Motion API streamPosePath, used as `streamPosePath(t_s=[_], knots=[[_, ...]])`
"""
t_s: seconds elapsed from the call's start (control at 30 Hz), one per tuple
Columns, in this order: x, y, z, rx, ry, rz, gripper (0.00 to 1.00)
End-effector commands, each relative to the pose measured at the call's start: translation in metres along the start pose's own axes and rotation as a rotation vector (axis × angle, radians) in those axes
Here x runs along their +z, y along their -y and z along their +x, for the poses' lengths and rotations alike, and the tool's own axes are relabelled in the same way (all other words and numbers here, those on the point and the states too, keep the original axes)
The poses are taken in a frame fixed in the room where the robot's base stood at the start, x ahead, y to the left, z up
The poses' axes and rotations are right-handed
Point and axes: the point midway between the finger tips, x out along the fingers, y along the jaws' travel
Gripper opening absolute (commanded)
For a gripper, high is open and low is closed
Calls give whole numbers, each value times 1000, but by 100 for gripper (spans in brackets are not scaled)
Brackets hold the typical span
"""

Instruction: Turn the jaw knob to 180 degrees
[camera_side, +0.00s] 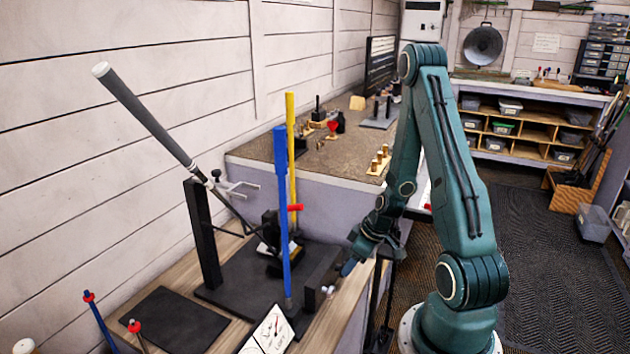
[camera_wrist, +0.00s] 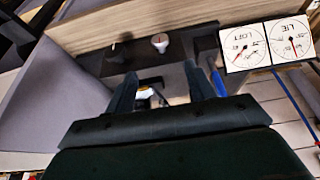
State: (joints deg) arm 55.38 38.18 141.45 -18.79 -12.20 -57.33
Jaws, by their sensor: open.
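A small pale knob (camera_side: 328,290) sits low on the front of a dark block (camera_side: 316,272) at the bench's edge; I take it for the jaw knob. In the wrist view a pale round knob (camera_wrist: 160,42) stands out from a dark strip, ahead of my fingertips. My gripper (camera_side: 347,268) is just right of and above the knob in the side view, apart from it. In the wrist view my gripper (camera_wrist: 163,80) has its two fingers spread with nothing between them. The knob's angle is too small to read.
A dial card (camera_side: 268,332) lies at the front; two dials (camera_wrist: 243,47) show upside down in the wrist view. A blue upright bar (camera_side: 283,200) and a yellow one (camera_side: 291,130) rise left of my gripper. A grey-gripped club (camera_side: 145,115) leans behind.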

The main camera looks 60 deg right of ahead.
Motion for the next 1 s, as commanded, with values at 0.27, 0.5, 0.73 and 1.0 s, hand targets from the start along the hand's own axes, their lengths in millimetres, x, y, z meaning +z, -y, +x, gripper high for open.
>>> streamPosePath(t_s=[0.27,0.5,0.73,1.0], knots=[[0,0,3,0,0,-1,55],[0,0,17,-2,1,0,55],[0,0,38,-2,1,-1,55],[0,1,66,-3,2,-1,55]])
